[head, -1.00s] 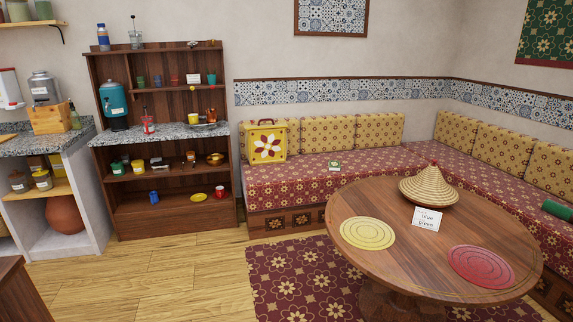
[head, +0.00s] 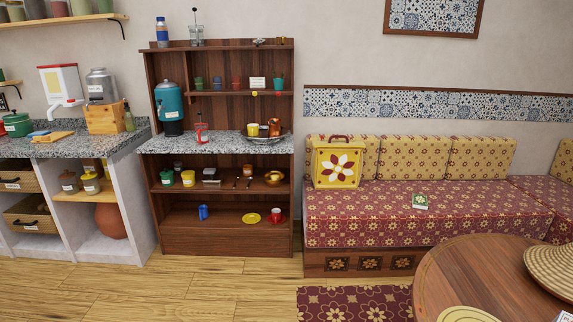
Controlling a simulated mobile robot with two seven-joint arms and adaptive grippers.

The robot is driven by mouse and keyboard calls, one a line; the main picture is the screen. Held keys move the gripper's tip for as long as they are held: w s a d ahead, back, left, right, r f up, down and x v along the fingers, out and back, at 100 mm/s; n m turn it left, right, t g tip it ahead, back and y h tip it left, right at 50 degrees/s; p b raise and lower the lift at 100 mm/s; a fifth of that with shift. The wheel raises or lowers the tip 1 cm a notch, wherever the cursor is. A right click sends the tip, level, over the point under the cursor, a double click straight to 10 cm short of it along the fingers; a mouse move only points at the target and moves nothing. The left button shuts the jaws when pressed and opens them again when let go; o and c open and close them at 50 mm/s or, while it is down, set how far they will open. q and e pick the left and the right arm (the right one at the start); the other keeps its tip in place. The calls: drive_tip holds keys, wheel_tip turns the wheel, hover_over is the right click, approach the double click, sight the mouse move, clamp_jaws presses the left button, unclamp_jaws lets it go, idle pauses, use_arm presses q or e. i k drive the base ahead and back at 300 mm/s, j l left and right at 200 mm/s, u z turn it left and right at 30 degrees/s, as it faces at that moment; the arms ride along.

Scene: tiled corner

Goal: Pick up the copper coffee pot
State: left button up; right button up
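A small copper-coloured pot (head: 274,127) stands at the right end of the wooden shelf unit's (head: 222,235) stone counter. It appears to be on a silver tray (head: 262,139), beside a yellow cup (head: 252,129) and a small dark reddish cup. It is too small to make out a handle or spout clearly. A round copper or brass pot (head: 274,178) sits on the shelf below, at the right. Neither of my grippers is in view.
A stone-topped counter (head: 85,145) stands left of the shelf unit. A patterned bench (head: 400,225) with a yellow flower-fronted case (head: 337,164) is to the right. A round wooden table (head: 450,270) fills the lower right. The wooden floor before the shelf is clear.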

sight(274, 128)
drive_tip(key=i, duration=1.5)
